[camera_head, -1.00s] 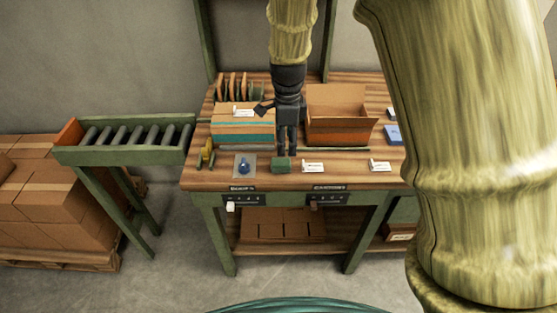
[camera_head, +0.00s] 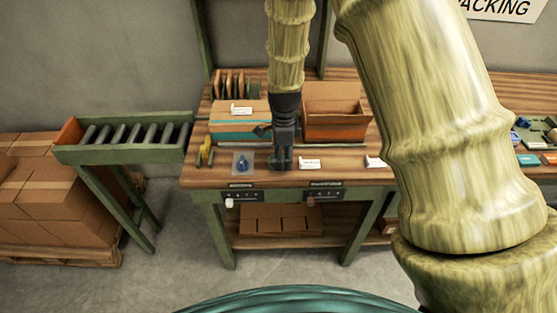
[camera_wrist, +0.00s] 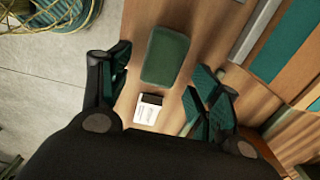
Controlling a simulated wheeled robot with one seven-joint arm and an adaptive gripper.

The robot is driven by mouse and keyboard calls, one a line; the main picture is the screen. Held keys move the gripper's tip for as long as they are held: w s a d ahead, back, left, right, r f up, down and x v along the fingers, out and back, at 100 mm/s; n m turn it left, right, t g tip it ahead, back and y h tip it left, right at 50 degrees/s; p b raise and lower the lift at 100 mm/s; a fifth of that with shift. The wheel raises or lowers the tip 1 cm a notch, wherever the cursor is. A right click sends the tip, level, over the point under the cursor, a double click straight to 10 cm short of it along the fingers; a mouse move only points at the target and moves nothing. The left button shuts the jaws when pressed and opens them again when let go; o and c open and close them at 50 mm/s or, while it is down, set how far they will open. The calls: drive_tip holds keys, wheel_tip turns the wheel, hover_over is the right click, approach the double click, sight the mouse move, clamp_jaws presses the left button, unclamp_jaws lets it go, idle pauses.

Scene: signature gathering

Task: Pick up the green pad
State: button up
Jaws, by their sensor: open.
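The green pad (camera_wrist: 166,56) lies flat on the wooden bench top in the wrist view, a dark green block with rounded corners. My gripper (camera_wrist: 160,72) is open, with one finger on each side of the pad's near end and gaps on both sides. Nothing is held. In the head view my gripper (camera_head: 281,161) points down near the bench's front edge and covers most of the pad. I cannot tell the height of the fingertips above the bench.
A white card (camera_wrist: 150,108) lies close to the pad; in the head view a white card (camera_head: 309,163) is right of the gripper. A blue item (camera_head: 243,162) on a grey sheet lies left. Behind stand a teal-striped box (camera_head: 236,129) and an open carton (camera_head: 334,127).

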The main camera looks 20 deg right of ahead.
drive_tip(key=shift+f, duration=1.15)
drive_tip(key=c, duration=1.1)
drive_tip(key=shift+r, duration=0.7)
drive_tip(key=shift+s+r+b, duration=0.2)
drive_tip(key=shift+r+b, duration=0.25)
drive_tip(key=shift+r, duration=0.05)
drive_tip(key=shift+s+r+b, duration=0.15)
drive_tip(key=shift+r+b, duration=0.25)
drive_tip(key=shift+r, duration=0.1)
drive_tip(key=s+b, duration=0.1)
drive_tip(key=s, duration=0.4)
drive_tip(key=s+a+r+b, duration=0.1)
drive_tip(key=s, duration=0.4)
drive_tip(key=s+a+b, duration=0.1)
drive_tip(key=s+b, duration=0.1)
drive_tip(key=s, duration=0.3)
drive_tip(key=shift+s+r, duration=0.1)
drive_tip(key=shift+r, duration=0.2)
drive_tip(key=shift+o, duration=0.6)
